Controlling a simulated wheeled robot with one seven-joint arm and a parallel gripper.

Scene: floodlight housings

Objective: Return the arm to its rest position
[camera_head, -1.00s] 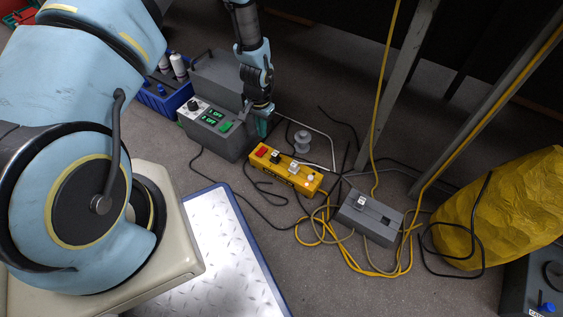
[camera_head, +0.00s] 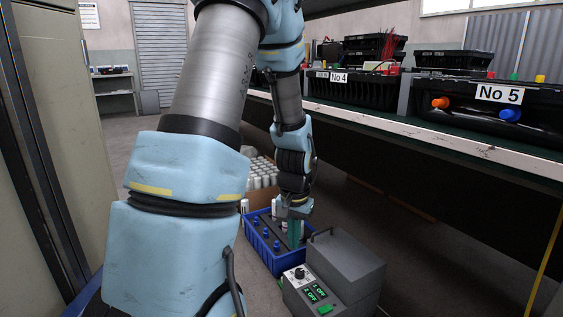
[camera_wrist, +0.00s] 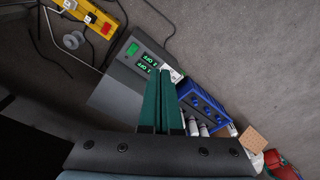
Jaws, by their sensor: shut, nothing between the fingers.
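My gripper (camera_head: 296,236) hangs low over the floor in the head view, between the blue crate and the grey control box. Its green fingers are together and empty in the wrist view (camera_wrist: 168,80). The arm reaches down from the top of the head view and is bent at the elbow. In the wrist view the fingertips overlap the edge of the grey control box (camera_wrist: 135,62) from above. I cannot tell how high above it they are.
A blue crate (camera_head: 268,262) with bottles stands left of the grey control box (camera_head: 300,295). The bench (camera_head: 440,140) on the right carries black housings, labelled No 4 (camera_head: 350,88) and No 5 (camera_head: 490,110). A yellow switch box (camera_wrist: 95,15) lies on the floor. Open floor shows at left.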

